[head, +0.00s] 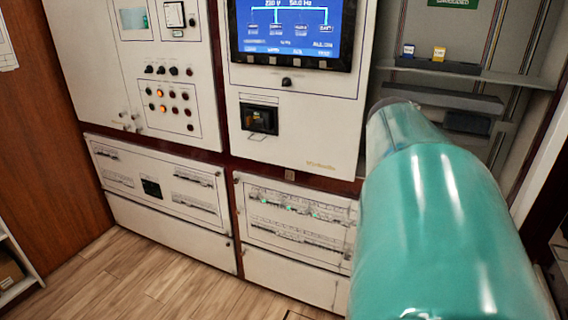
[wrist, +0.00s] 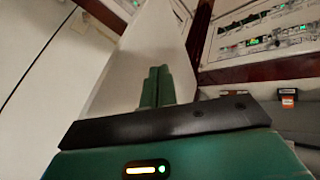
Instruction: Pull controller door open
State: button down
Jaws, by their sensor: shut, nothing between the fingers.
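In the wrist view, the two green fingers of my gripper (wrist: 156,88) are together with nothing between them. A pale upright panel (wrist: 150,45), possibly the controller door, stands right behind the fingertips. I cannot tell whether they touch it. In the head view, my teal arm covers the lower right and hides the gripper. The pale cabinet front (head: 300,110) carries a lit blue screen (head: 292,28) and a small dark recessed unit (head: 259,118). No door there is clearly marked as the controller door.
An open bay with a grey shelf (head: 520,80) is at the right, holding small blue (head: 408,50) and yellow (head: 439,53) items. Lower panels (head: 160,185) sit near the floor. A brown wooden wall (head: 50,120) is at the left. The wood floor (head: 120,280) is clear at the lower left.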

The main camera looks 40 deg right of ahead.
jog(key=s+d+f, duration=0.3)
jog(key=s+f, duration=0.3)
jog(key=s, duration=0.1)
jog(key=shift+d, duration=0.35)
jog(key=shift+s+f, duration=0.1)
